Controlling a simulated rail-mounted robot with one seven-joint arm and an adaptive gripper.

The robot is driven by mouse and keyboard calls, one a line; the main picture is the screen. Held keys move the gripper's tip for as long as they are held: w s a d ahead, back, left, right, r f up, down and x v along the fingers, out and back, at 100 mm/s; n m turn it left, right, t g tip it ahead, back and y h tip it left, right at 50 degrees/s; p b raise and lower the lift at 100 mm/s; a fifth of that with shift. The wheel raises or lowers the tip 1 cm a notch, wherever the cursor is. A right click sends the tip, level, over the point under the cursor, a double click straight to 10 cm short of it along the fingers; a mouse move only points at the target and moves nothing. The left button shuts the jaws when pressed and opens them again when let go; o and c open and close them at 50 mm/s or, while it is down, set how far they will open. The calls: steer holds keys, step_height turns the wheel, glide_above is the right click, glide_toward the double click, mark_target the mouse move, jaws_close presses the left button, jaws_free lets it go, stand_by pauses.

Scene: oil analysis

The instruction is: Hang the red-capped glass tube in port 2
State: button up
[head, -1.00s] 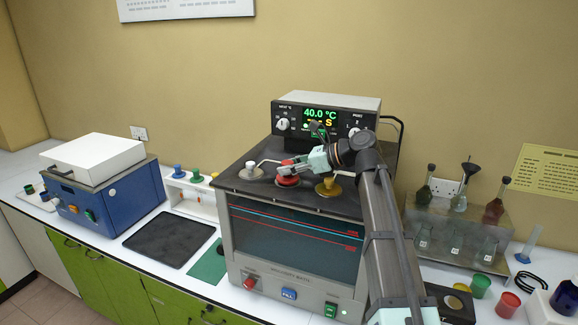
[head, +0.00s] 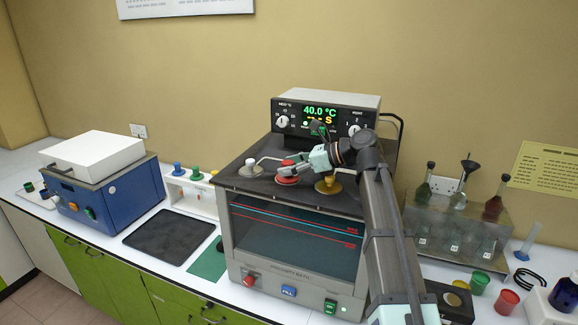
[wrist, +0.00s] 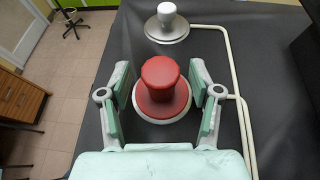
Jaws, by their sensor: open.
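The red cap (head: 287,179) sits on the middle port of the bath's dark lid. It also shows upright on a pale ring in the wrist view (wrist: 162,86). Any glass tube below it is hidden by the lid. My gripper (head: 291,170) is at the red cap. In the wrist view my gripper (wrist: 160,78) is open, with one finger on each side of the cap and a visible gap on both sides. The viscosity bath (head: 290,240) has a glass front, and its display reads 40.0 °C.
A white cap (head: 248,170) stands left of the red one, and a brass cap (head: 327,187) stands right. A pale bent tube (wrist: 233,70) runs along the lid. A rack with colored caps (head: 193,192) and a black mat (head: 168,236) lie left. A flask stand (head: 455,242) is right.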

steer(key=v, duration=1.1)
steer(key=shift+s+d+r, duration=0.1)
steer(key=shift+d+r, duration=0.05)
steer(key=shift+d, duration=0.2)
